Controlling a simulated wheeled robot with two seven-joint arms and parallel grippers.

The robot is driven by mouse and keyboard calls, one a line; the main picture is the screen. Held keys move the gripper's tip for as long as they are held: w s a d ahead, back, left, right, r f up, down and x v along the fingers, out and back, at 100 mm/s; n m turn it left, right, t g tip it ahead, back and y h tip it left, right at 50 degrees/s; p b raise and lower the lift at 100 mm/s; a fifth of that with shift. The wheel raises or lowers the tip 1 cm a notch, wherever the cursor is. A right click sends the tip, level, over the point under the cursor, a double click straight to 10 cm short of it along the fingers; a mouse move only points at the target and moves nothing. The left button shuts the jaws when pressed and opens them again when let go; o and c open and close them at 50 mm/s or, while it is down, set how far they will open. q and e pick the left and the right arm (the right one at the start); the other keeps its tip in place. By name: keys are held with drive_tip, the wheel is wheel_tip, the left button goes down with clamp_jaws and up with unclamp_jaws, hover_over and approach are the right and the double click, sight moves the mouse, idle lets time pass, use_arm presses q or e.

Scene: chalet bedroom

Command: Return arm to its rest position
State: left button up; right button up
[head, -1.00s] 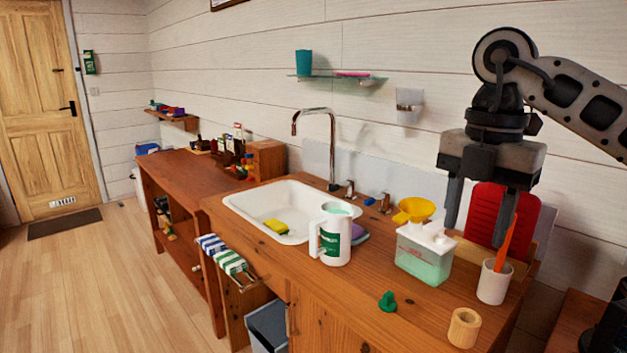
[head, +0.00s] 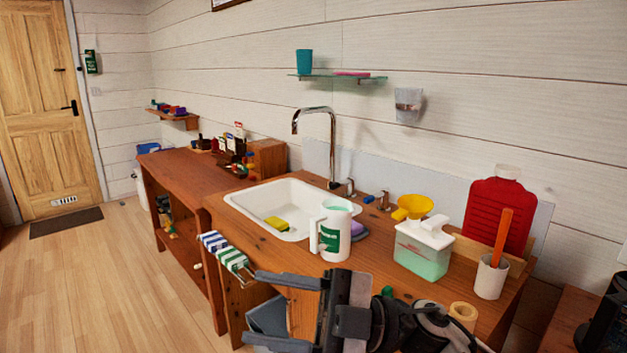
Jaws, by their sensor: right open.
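My right gripper (head: 283,311) is low in the head view, in front of the counter's front edge. Its two dark fingers point left and are spread apart, with nothing between them. Its wrist and arm run off the bottom edge at the right and partly cover a green knob-like piece (head: 387,291) and a wooden cylinder (head: 463,312). My left gripper is not in view.
The wooden counter (head: 262,236) holds a white sink (head: 252,211), a white mug (head: 335,235), a soap container (head: 423,252), a red jug (head: 497,212) and a white cup (head: 491,278). Striped towels (head: 226,254) hang at its front. The floor (head: 110,290) at left is clear.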

drive_tip(key=w+d+f+m+t+h, duration=0.2)
drive_tip(key=d+f+m+t+h, duration=0.4)
drive_tip(key=m+t, duration=0.45)
drive_tip(key=w+d+f+m+t+h, duration=0.2)
drive_tip(key=d+f+m+t+h, duration=0.2)
drive_tip(key=f+m+t, duration=0.45)
drive_tip(key=s+d+f+m+g+h, duration=0.3)
drive_tip(key=s+f, duration=0.3)
drive_tip(key=f, duration=0.3)
drive_tip(key=s+d+f+m+g+h, duration=0.3)
drive_tip(key=s+f, duration=0.4)
drive_tip(key=f, duration=0.3)
drive_tip(key=d+m+h, duration=0.1)
drive_tip(key=d+h, duration=0.1)
drive_tip(key=shift+s+d, duration=0.2)
drive_tip(key=shift+d, duration=0.1)
